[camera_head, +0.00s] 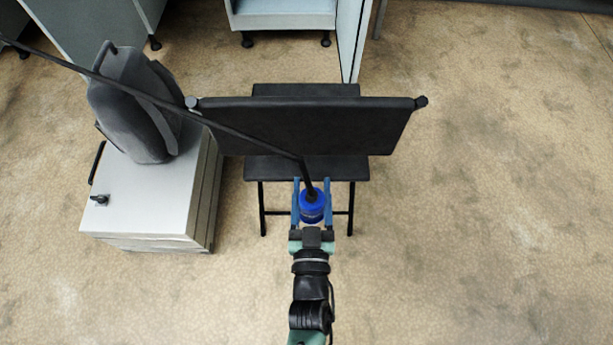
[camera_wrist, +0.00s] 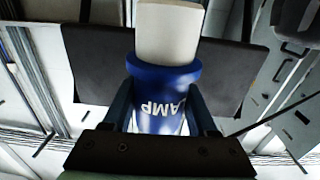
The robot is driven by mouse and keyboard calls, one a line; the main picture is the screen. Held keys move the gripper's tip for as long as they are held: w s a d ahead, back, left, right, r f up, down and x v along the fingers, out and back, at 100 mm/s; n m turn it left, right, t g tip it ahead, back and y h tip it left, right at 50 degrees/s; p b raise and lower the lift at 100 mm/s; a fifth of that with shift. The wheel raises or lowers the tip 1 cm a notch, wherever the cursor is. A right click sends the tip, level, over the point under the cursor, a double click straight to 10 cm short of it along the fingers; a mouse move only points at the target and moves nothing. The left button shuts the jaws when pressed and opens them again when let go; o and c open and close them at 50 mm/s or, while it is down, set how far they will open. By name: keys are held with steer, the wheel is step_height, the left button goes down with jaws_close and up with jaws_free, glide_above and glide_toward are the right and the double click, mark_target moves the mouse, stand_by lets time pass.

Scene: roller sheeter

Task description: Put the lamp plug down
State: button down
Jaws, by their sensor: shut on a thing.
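The lamp plug (camera_head: 312,209) is a blue cylinder with a black cable running from its top up to the left. In the wrist view the plug (camera_wrist: 160,85) is blue with white "AMP" lettering and a pale, wide part at its far end. My gripper (camera_head: 312,203) is shut on the plug, with one blue finger on each side of it. The fingers also show in the wrist view. The plug is in front of the near edge of a black stand. I cannot tell its height above the floor.
The black stand has a dark flat panel (camera_head: 305,125) and a low seat-like top (camera_head: 260,169) on thin legs. A white cabinet (camera_head: 150,205) with a grey bag-like object (camera_head: 135,100) stands to the left. The cable (camera_head: 240,133) crosses over both. Floor at right is clear.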

steer(key=w+a+f+b, duration=0.1)
steer(key=w+f+b, duration=0.3)
steer(key=f+b, duration=1)
steer(key=shift+w+f+b, duration=0.65)
steer(key=shift+w+b, duration=1.85)
steer(key=shift+w, duration=0.5)
steer(key=shift+w+f+b, duration=0.65)
steer(key=shift+w+b, duration=1.9)
steer(key=shift+w, duration=0.5)
steer(key=shift+w+f+b, duration=0.65)
steer(key=shift+w+b, duration=1.85)
steer(key=shift+w, duration=0.5)
steer(key=shift+f, duration=0.1)
steer(key=shift+f, duration=0.15)
steer(key=shift+c, duration=1)
jaws_free()
